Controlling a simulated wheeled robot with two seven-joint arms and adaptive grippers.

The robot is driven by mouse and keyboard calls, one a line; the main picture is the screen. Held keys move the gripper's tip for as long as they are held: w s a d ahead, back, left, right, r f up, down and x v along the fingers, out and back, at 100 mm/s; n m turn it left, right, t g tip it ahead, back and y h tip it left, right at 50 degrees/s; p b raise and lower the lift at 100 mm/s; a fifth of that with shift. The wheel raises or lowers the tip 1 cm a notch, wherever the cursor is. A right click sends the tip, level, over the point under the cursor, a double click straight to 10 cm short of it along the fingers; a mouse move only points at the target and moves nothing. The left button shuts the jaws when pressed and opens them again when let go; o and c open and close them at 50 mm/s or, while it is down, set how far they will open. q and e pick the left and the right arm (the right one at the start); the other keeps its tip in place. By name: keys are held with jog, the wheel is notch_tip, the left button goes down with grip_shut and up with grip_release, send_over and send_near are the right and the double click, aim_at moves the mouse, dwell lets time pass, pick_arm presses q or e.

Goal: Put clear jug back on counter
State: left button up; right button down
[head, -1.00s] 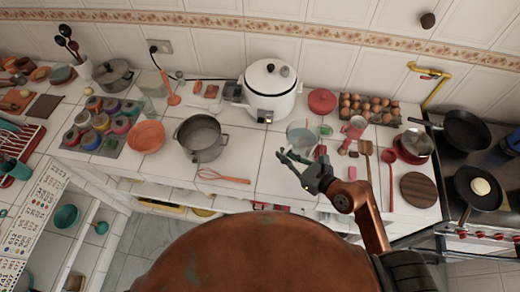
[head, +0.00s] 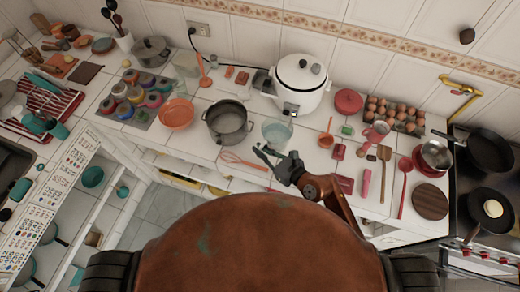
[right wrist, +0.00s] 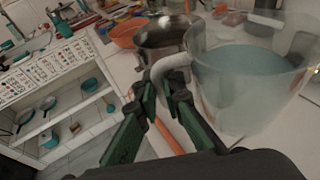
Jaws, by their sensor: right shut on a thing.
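The clear jug (head: 277,133), with pale bluish contents, is at the counter's front, between the grey pot and the small items at right. My right gripper (head: 268,155) reaches it from the front. In the right wrist view the jug (right wrist: 245,85) fills the upper right, roughly upright, and the green-and-black fingers (right wrist: 163,88) are shut on its pale handle (right wrist: 172,66). I cannot tell whether the jug's base touches the white tiled counter (head: 190,150). My left gripper is not in view.
The grey pot (head: 229,121) stands left of the jug, and a red whisk (head: 244,162) lies in front of it. The white cooker (head: 300,84) is behind. A pink cup (head: 376,133), red utensils and an egg tray (head: 395,113) crowd the right. The stove (head: 490,215) is far right.

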aim_at(273, 140)
jog(key=w+f, duration=0.1)
jog(key=f, duration=0.1)
jog(key=w+f+b, duration=0.1)
jog(key=w+f, duration=0.1)
jog(key=f, duration=0.1)
jog(key=w+f+b, duration=0.1)
jog(key=f, duration=0.2)
jog(key=shift+w+a+f, duration=0.2)
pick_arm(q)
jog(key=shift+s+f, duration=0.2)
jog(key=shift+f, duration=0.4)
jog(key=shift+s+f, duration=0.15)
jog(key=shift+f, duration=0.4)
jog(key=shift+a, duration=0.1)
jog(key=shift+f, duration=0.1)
pick_arm(e)
jog(key=c, duration=2.5)
grip_release()
jog(key=shift+f, duration=0.25)
jog(key=shift+c, duration=0.2)
jog(key=o, duration=0.5)
jog(key=shift+c, duration=0.2)
jog(key=shift+r, duration=0.1)
